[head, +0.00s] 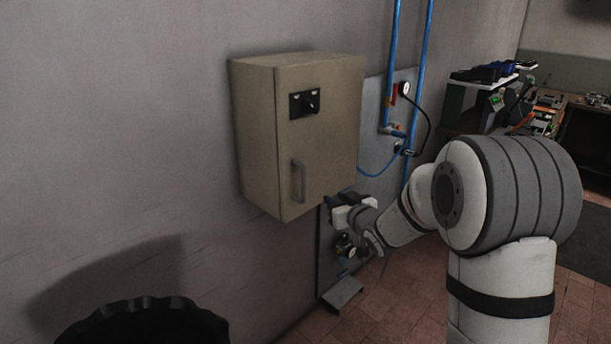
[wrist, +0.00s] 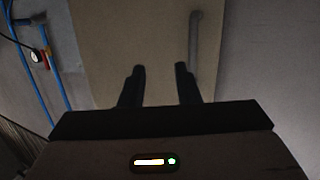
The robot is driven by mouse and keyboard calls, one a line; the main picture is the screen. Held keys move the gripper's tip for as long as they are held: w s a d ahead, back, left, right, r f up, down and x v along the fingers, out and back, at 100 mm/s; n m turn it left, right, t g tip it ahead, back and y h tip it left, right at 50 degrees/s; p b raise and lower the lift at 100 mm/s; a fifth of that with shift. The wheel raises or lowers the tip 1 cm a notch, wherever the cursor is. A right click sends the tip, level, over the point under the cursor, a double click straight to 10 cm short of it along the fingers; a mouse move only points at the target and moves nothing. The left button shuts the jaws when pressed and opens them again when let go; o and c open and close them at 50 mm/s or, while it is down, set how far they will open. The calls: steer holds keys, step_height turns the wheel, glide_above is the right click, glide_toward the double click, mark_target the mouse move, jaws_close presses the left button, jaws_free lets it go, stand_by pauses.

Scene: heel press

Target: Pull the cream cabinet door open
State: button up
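The cream cabinet (head: 255,140) hangs on the wall, left of centre in the head view. Its door (head: 335,130) looks shut. The door carries a grey vertical bar handle (head: 299,181) low on its left side and a black plate with a knob (head: 304,103) above. In the wrist view the door (wrist: 140,40) fills the middle and the handle (wrist: 194,45) stands right of centre, just beyond the right finger. My gripper (wrist: 160,68) has its two dark fingers apart with nothing seen between them. In the head view it is below the cabinet's right part, partly hidden by my wrist.
Blue pipes (head: 421,60) and a gauge (head: 405,88) are on a grey panel right of the cabinet. A cluttered workbench (head: 590,102) stands at the far right. A dark round object (head: 150,325) is at bottom left.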

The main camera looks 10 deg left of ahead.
mark_target(304, 198)
steer(key=w+a+y+p, duration=0.1)
steer(key=w+a, duration=0.1)
steer(key=a, duration=0.1)
steer(key=w+a+n+y+p, duration=0.1)
steer(key=w+a, duration=0.1)
steer(key=a, duration=0.1)
steer(key=w+a+y+p, duration=0.1)
steer(key=w+a, duration=0.1)
steer(key=a, duration=0.1)
steer(key=shift+w+a+r+n+y, duration=0.15)
steer(key=shift+w+a+n+y, duration=0.15)
steer(key=shift+a+y, duration=0.1)
steer(key=shift+c, duration=0.6)
jaws_close()
